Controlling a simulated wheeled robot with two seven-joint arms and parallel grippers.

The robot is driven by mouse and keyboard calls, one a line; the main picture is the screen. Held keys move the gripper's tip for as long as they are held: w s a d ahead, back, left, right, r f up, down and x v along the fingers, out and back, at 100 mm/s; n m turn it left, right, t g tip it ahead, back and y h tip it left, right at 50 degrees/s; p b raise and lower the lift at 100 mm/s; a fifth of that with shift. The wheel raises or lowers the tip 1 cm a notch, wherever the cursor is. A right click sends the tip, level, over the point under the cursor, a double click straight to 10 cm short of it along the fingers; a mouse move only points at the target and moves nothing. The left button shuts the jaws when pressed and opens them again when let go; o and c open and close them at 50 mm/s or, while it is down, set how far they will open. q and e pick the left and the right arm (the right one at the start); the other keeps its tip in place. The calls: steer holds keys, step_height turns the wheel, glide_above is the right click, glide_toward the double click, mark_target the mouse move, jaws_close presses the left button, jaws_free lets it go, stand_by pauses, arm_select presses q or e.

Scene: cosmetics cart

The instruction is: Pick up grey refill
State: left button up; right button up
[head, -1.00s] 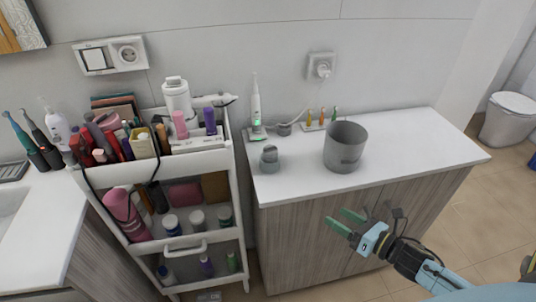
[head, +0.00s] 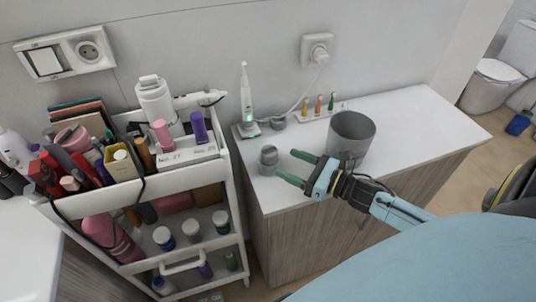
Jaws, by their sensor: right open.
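A small grey container (head: 267,158), which looks like the grey refill, stands upright on the white countertop (head: 405,108) near its left front part. My right gripper (head: 287,164) is open with green fingers. It points left at the container, and its fingertips are just right of it, with nothing between them. I cannot tell whether the fingertips touch it. My left gripper is not in view.
A grey cup (head: 352,133) stands close behind my right wrist. An electric toothbrush (head: 246,100) on its charger and small coloured brush heads (head: 319,105) stand at the back. A full cosmetics cart (head: 150,190) is at the left. The countertop's right part is clear.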

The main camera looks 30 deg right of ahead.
mark_target(277, 156)
steer(key=shift+w+a, duration=0.3)
steer(key=shift+w, duration=0.3)
steer(key=shift+w+a, duration=0.2)
steer(key=shift+w, duration=0.2)
steer(key=shift+w+a+r, duration=0.15)
steer(key=shift+w+r, duration=0.05)
steer(key=shift+w, duration=0.05)
steer(key=x, duration=0.1)
steer(key=p+x, duration=0.1)
steer(key=x, duration=0.1)
steer(key=shift+w+a+r, duration=0.2)
steer(key=shift+r, duration=0.15)
steer(key=shift+w+a+f, duration=0.1)
steer(key=shift+w+a, duration=0.15)
steer(key=shift+w, duration=0.15)
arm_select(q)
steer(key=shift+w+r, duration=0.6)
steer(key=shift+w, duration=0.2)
arm_select(e)
steer(key=shift+c, duration=0.5)
steer(key=c, duration=1)
